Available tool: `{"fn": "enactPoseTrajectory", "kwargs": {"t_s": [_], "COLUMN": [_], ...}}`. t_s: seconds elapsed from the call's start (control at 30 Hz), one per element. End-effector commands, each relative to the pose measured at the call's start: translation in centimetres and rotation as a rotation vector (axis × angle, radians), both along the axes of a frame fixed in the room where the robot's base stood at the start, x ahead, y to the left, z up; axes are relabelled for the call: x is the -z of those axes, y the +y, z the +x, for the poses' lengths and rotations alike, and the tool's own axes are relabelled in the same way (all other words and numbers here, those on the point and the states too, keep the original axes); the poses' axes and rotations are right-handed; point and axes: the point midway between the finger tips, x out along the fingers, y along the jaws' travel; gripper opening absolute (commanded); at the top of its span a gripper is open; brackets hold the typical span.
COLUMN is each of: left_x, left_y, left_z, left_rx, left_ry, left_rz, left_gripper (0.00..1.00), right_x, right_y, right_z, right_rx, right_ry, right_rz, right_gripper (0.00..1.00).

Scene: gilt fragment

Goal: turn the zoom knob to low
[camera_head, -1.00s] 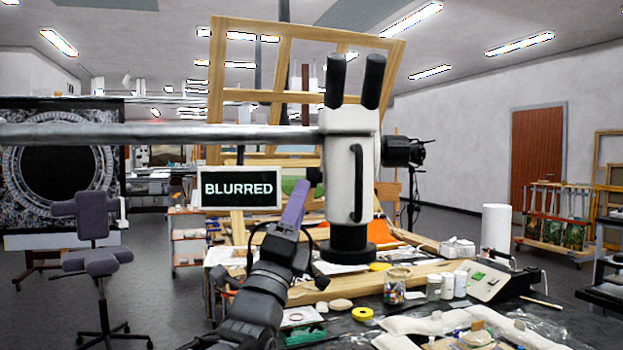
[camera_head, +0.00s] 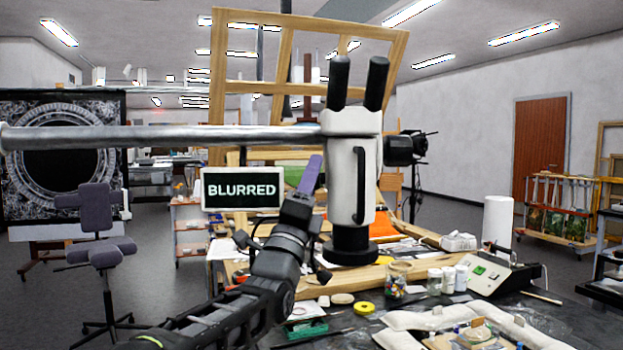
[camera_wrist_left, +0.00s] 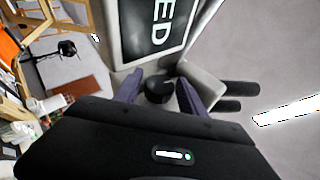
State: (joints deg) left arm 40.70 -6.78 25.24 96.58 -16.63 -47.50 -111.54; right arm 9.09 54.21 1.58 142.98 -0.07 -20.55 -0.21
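A white microscope (camera_head: 341,140) with black eyepieces hangs on a horizontal metal boom (camera_head: 170,137). Its black zoom knob (camera_wrist_left: 159,88) shows in the left wrist view, with a small light mark on it. In the head view the knob is hidden around my gripper. My left gripper (camera_head: 313,172) is at the microscope's left side. In the left wrist view the purple fingers of the left gripper (camera_wrist_left: 157,90) stand on either side of the knob, open, with a gap to it visible. A dark sign (camera_head: 241,189) reads "BLURRED". My right gripper is not in view.
Below the microscope, a cluttered table holds a jar of coloured bits (camera_head: 396,279), white bottles (camera_head: 448,279), a yellow roll (camera_head: 365,308) and a control box (camera_head: 490,272). A wooden frame (camera_head: 218,100) rises behind. A purple chair (camera_head: 97,215) stands at left.

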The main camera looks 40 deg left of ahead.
Motion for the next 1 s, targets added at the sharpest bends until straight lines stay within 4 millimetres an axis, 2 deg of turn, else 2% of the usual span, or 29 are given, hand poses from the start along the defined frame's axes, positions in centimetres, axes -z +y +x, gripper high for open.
{"fn": "enactPoseTrajectory", "kwargs": {"t_s": [0.07,0.57,1.0], "left_x": [0.00,0.01,-0.24], "left_y": [0.00,0.00,-0.03], "left_z": [-0.02,-0.02,-0.08], "left_rx": [0.000,0.000,-0.001], "left_ry": [0.000,0.000,0.037], "left_rz": [0.000,0.000,-0.031], "left_gripper": [0.40,0.00,0.00], "right_x": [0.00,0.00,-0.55], "right_y": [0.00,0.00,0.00], "right_z": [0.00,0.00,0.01], "right_rx": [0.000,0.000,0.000], "right_ry": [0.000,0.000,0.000], "right_rz": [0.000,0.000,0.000], "right_gripper": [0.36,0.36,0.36]}}
